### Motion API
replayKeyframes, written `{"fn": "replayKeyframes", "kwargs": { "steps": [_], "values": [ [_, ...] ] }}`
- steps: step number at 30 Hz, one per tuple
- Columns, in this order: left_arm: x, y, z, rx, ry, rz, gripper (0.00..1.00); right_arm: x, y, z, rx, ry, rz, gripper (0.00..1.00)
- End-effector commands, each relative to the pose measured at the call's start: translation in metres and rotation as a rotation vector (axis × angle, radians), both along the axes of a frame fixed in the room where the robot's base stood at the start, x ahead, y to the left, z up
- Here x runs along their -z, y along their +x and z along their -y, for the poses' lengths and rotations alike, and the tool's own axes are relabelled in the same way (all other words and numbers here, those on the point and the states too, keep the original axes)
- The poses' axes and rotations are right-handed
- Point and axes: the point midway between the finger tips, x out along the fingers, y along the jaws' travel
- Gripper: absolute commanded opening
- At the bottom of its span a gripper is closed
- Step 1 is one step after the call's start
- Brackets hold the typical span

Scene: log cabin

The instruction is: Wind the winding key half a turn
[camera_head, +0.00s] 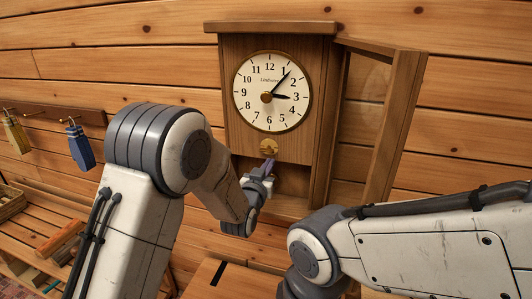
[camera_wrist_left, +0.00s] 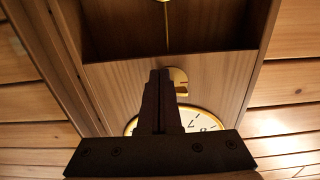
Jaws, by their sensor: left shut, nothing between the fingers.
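The wooden wall clock (camera_head: 284,150) has a white dial (camera_head: 271,90) and an open-fronted lower compartment. A round brass piece (camera_head: 269,147) sits just below the dial; I cannot tell whether it is the winding key or a plate for it. It also shows in the left wrist view (camera_wrist_left: 178,76), partly hidden behind my fingers. My left gripper (camera_head: 266,170) is just below the brass piece, at the front of the clock, its fingers shut and empty. In the left wrist view the closed fingers (camera_wrist_left: 158,100) point toward the clock front; touching cannot be told. My right gripper is out of view.
The clock's door (camera_head: 397,125) stands open to the right. Inside the lower compartment hangs a pendulum rod (camera_wrist_left: 166,28). A wall rack (camera_head: 55,114) at left holds a blue item (camera_head: 80,150) and a yellow item (camera_head: 15,134). A slatted wooden bench (camera_head: 50,215) stands below.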

Motion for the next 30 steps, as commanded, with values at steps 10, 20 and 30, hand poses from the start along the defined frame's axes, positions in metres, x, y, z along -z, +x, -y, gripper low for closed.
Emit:
{"fn": "replayKeyframes", "kwargs": {
  "steps": [10, 20, 30],
  "values": [
    [-0.0038, 0.0005, -0.0019, 0.000, 0.000, -0.001, 0.00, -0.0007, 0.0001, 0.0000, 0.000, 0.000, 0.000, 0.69],
    [-0.0073, 0.0010, -0.0034, 0.000, 0.000, -0.001, 0.00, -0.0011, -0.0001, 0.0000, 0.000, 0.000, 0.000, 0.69],
    [-0.0075, 0.0010, -0.0034, 0.000, 0.000, 0.000, 0.00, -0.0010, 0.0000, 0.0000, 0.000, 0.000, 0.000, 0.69]
  ]
}}
